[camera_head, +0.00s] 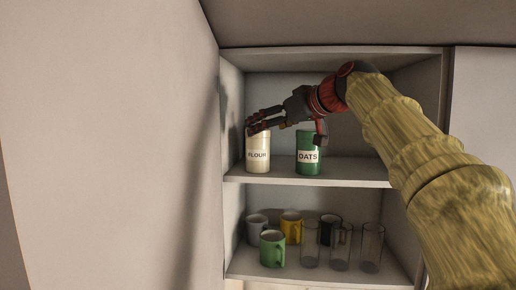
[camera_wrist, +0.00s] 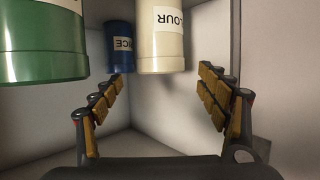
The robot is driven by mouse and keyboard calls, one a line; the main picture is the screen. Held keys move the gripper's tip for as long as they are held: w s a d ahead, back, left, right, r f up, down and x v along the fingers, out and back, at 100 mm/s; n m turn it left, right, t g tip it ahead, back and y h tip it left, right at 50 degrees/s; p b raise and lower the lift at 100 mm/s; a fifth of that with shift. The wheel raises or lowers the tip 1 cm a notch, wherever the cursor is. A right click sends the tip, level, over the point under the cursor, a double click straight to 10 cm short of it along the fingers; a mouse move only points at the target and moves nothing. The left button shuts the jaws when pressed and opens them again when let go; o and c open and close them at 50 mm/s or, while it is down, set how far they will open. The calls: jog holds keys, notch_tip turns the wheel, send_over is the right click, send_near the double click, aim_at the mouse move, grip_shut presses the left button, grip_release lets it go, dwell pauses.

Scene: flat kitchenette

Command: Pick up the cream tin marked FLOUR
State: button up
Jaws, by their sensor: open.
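The cream tin marked FLOUR (camera_head: 257,160) stands upright at the left of the upper shelf. My gripper (camera_head: 258,121) is in front of its top and overlaps its upper part in the head view. In the wrist view the tin (camera_wrist: 161,48) appears upside down, between the lines of my two fingers and just above my gripper (camera_wrist: 161,82) in the picture. The fingers are spread wide, with nothing between them. I cannot tell the exact gap between fingertips and tin.
A green OATS tin (camera_head: 308,160) stands right of the cream tin. A blue tin (camera_wrist: 120,58) stands farther back, seen in the wrist view. The cabinet's side wall (camera_head: 233,130) is close on the left. Mugs (camera_head: 272,248) and glasses (camera_head: 341,248) fill the lower shelf.

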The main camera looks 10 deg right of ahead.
jog(key=p+x, duration=0.1)
jog(key=x, duration=0.3)
jog(key=shift+w+a, duration=0.2)
jog(key=shift+w, duration=0.15)
jog(key=shift+w+a+f+p, duration=0.2)
jog(key=shift+w+p, duration=0.05)
jog(key=shift+p, duration=0.1)
jog(key=shift+w, duration=0.1)
jog(key=shift+c, duration=0.4)
jog(key=c, duration=1.9)
